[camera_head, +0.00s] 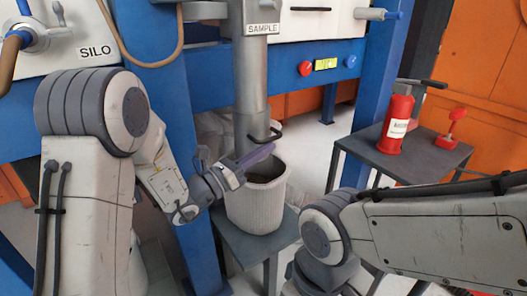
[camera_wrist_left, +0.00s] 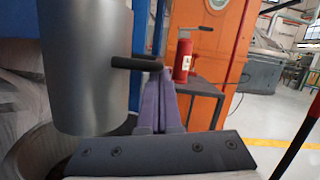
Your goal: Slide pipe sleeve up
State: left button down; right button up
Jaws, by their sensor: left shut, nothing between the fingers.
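The pipe sleeve (camera_head: 250,90) is a grey metal cylinder hanging upright below the SAMPLE label. A black bar handle (camera_head: 266,136) sticks out near its lower end. In the left wrist view the sleeve (camera_wrist_left: 88,70) fills the left side, and its handle (camera_wrist_left: 136,63) ends close to my fingertips. My left gripper (camera_head: 262,152) has purple fingers, shut with nothing between them. It is just below the handle in the head view; whether it touches the handle I cannot tell. The fingers also show in the left wrist view (camera_wrist_left: 167,85). My right gripper is out of view.
A whitish bucket (camera_head: 258,207) with dark contents stands on a small grey table (camera_head: 230,240) under the sleeve. A side table (camera_head: 400,160) to the right carries a red bottle jack (camera_head: 396,124) and a red object (camera_head: 451,130). Blue frame posts stand left and right.

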aim_at(264, 143)
pick_arm(q)
notch_tip(264, 143, up, 11)
jog(key=p, duration=0.7)
jog(key=shift+r+p, duration=0.1)
jog(key=shift+p, duration=0.3)
jog(key=shift+f+b, duration=0.5)
jog(key=shift+f, duration=0.05)
jog(key=s+a+f+b, duration=0.1)
jog(key=s+a+f, duration=0.4)
jog(key=s+a, duration=0.2)
jog(key=shift+f, duration=0.25)
